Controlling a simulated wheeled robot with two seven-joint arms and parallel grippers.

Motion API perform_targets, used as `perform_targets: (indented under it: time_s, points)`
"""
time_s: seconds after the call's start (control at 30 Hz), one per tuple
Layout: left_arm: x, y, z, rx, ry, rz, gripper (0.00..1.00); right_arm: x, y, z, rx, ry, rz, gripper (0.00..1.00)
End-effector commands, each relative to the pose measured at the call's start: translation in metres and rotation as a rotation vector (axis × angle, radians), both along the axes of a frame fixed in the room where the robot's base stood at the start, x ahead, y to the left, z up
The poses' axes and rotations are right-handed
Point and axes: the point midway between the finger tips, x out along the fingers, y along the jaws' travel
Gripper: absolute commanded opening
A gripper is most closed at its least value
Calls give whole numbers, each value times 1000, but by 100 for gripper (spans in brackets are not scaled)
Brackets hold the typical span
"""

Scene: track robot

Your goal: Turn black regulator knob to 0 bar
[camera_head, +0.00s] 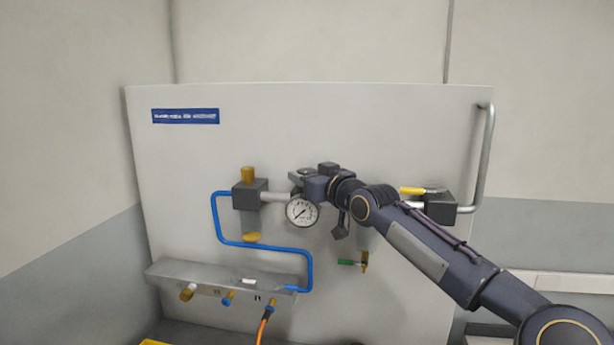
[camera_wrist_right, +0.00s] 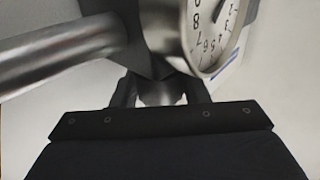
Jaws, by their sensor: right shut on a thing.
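The black regulator knob (camera_wrist_right: 160,98) shows as a short dark piece between my right gripper's two fingers in the right wrist view. My right gripper (camera_wrist_right: 160,90) is shut on it, just below the grey regulator body (camera_wrist_right: 150,62). In the head view my right gripper (camera_head: 312,184) is at the middle of the panel and hides the knob. The round white pressure gauge (camera_head: 302,211) is just below the gripper there. Part of its dial (camera_wrist_right: 212,35) shows in the wrist view, but I cannot tell the pressure reading. My left gripper is not in view.
The upright panel (camera_head: 380,115) carries a brass-topped valve block (camera_head: 249,194), a blue hose (camera_head: 262,246) and a yellow-handled valve (camera_head: 412,191) on the right. A green-handled valve (camera_head: 346,262) is below my right arm. A metal ledge (camera_head: 200,271) juts out lower left.

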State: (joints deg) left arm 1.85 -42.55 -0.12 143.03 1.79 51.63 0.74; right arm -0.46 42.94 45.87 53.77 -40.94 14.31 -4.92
Motion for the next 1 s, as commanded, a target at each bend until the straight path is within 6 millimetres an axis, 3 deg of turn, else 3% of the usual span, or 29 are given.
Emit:
perform_targets:
  time_s: [0.13,0.17,0.3,0.67,1.0]
  points:
    - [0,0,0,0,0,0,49,0,0,0,0,1,0,18]
    - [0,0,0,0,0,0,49,0,0,0,0,1,0,45]
    - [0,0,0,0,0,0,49,0,0,0,0,1,0,62]
    - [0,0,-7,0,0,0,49,-6,-5,-2,0,0,-2,62]
    - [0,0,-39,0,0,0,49,-51,-37,-4,0,0,-3,62]
